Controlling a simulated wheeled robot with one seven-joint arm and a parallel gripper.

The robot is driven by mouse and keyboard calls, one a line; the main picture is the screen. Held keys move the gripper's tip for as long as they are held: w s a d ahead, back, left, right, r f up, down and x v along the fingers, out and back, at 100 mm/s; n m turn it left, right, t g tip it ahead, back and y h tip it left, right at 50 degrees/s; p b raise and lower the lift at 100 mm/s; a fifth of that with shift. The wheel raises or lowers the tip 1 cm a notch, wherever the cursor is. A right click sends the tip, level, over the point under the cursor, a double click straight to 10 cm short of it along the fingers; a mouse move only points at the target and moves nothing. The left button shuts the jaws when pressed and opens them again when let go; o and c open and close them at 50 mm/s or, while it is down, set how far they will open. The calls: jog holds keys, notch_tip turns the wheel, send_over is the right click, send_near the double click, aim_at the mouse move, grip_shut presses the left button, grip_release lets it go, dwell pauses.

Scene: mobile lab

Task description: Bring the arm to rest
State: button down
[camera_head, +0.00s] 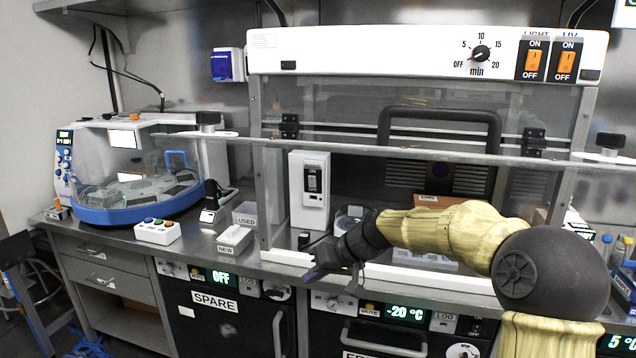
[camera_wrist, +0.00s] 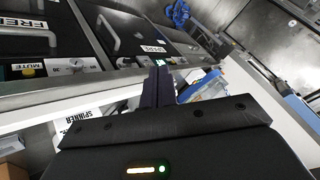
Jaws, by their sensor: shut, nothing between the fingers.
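My arm reaches in from the lower right in the head view, in front of the glass-fronted cabinet. My gripper (camera_head: 318,272) is at its left end, over the front edge of the bench and above the fronts of the under-bench units. In the wrist view the fingers of my gripper (camera_wrist: 158,84) are together and hold nothing. The fingers touch nothing that I can make out.
The cabinet (camera_head: 428,55) with its glass front stands close behind my arm. A blue-based machine (camera_head: 125,212), a white button box (camera_head: 158,232) and boxes marked USED (camera_head: 246,215) and NEW (camera_head: 234,240) stand left. A SPARE unit (camera_head: 214,302) is below the bench.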

jog(key=s+d+r+m+h+p, duration=0.1)
jog(key=s+d+r+h+p, duration=0.1)
jog(key=s+d+p, duration=0.3)
jog(key=s+d+r+m+h+p, duration=0.2)
jog(key=s+d+p, duration=0.3)
jog(key=s+p, duration=0.3)
jog(key=s+d+r+m+g+h+p, duration=0.1)
jog(key=s+d+r+h+p, duration=0.3)
jog(key=s, duration=0.8)
jog(key=d+p, duration=0.2)
jog(key=p, duration=0.1)
jog(key=shift+r+m, duration=0.2)
jog(key=shift+m, duration=0.2)
